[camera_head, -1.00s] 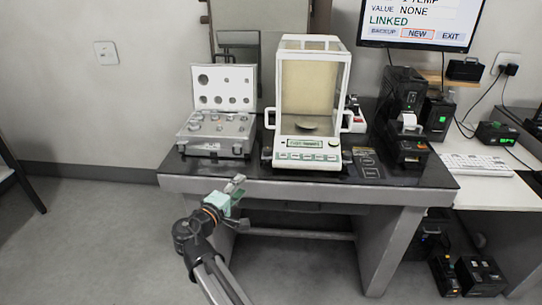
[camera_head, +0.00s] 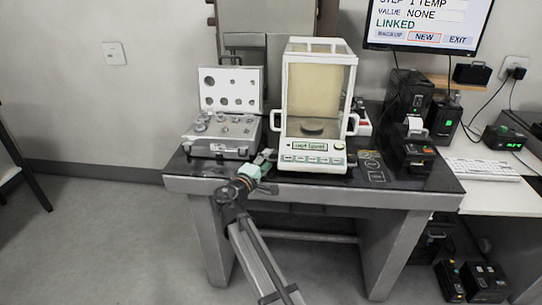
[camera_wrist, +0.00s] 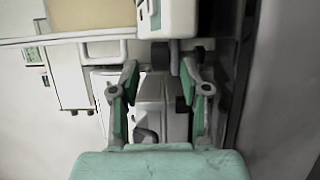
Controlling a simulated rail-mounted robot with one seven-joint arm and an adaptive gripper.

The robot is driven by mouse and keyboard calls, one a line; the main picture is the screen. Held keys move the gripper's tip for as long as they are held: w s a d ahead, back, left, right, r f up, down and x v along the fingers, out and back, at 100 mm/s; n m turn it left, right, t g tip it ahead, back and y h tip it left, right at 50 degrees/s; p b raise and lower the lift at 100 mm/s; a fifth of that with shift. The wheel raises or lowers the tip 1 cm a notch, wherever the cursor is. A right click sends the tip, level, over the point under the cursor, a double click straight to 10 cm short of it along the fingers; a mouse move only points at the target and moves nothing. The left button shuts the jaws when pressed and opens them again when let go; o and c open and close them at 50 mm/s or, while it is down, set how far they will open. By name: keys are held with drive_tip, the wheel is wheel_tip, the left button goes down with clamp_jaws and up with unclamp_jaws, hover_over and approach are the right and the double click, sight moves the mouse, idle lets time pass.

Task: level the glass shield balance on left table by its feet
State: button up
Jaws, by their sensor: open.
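The glass shield balance (camera_head: 318,158) stands on the dark top of the table (camera_head: 400,182), with its lit display and keys facing front. My gripper (camera_head: 263,158) is open at the balance's front left corner, beside its base. In the wrist view my gripper's two fingers (camera_wrist: 158,78) are apart, with the balance's pale housing (camera_wrist: 170,18) just beyond them. A dark round part that looks like a foot (camera_wrist: 159,54) shows between the fingertips. I cannot tell whether the fingers touch it.
An open case of weights (camera_head: 222,135) stands left of the balance, close to my gripper. A dark printer (camera_head: 412,152) and other devices stand to the right. A monitor (camera_head: 428,24) hangs behind them. The floor at left is clear.

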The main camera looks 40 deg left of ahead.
sight(271, 155)
drive_tip(key=shift+w+a, duration=0.15)
drive_tip(key=shift+w, duration=0.75)
drive_tip(key=shift+w+a, duration=0.15)
drive_tip(key=shift+w, duration=0.75)
drive_tip(key=shift+c, duration=0.3)
clamp_jaws()
